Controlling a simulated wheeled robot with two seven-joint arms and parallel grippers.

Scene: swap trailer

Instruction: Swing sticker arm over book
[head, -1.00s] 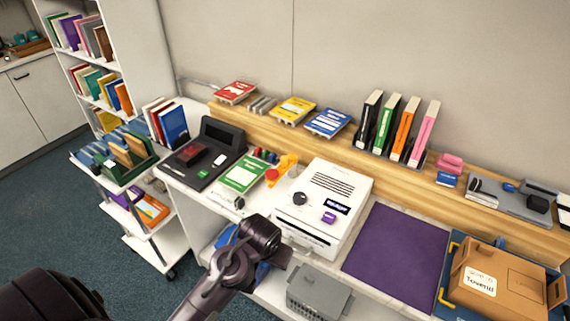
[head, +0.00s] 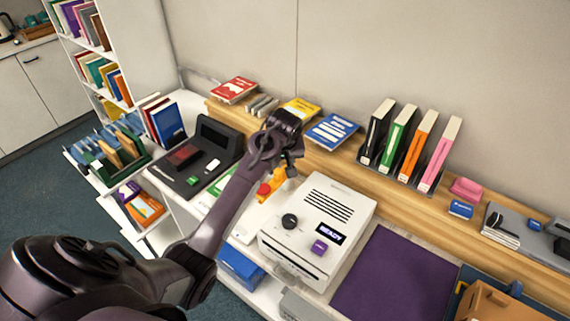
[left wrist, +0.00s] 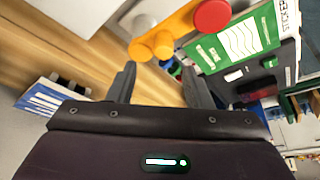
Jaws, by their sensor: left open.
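The orange sticker arm (head: 274,187) with its red knob (head: 264,189) stands left of the white machine, partly behind my left arm. In the left wrist view the orange arm (left wrist: 165,36) and red knob (left wrist: 212,14) lie just beyond the fingertips. A green book with a white label (left wrist: 233,40) lies beside the orange arm, at a station marked with sticker lettering. In the head view my arm mostly hides this book (head: 221,182). My left gripper (head: 292,160) is open and empty above the orange arm; its fingers (left wrist: 158,75) appear apart from it. My right gripper is out of view.
The white machine (head: 327,215) with a READY display stands right of the sticker arm. A dark scanner unit (head: 186,168) is to the left. Yellow and blue books (head: 331,130) lie on the wooden ledge behind. A purple mat (head: 396,283) is bare.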

